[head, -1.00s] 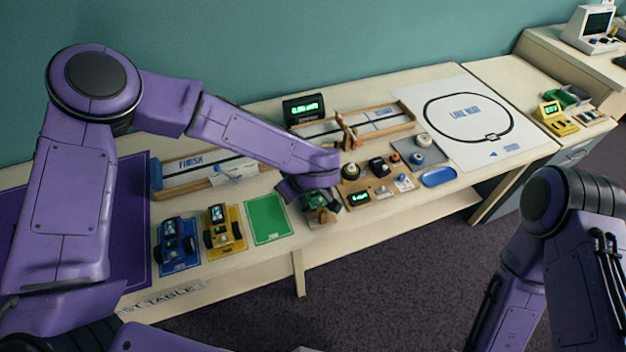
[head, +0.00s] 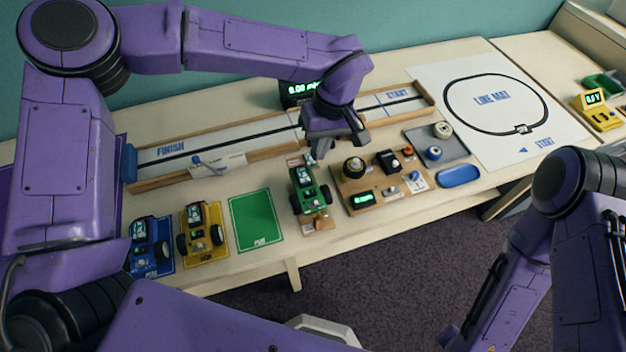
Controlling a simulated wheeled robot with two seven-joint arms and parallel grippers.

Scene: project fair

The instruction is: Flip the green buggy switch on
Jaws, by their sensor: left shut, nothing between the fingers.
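The green buggy (head: 309,192) stands on a small wooden stand near the middle of the table, to the right of the empty green mat (head: 257,222). Its switch is too small to make out, so I cannot tell its position. My left gripper (head: 322,154) is shut and empty, above and just behind the buggy in the picture, apart from it as far as I can see. My right arm shows at the right edge, but its gripper is out of view.
A blue buggy (head: 150,245) and a yellow buggy (head: 203,230) stand on mats at left. A wooden board with electronic parts (head: 350,186) is close on the green buggy's right. The finish track (head: 215,150) runs behind. A blue tray (head: 458,176) lies farther right.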

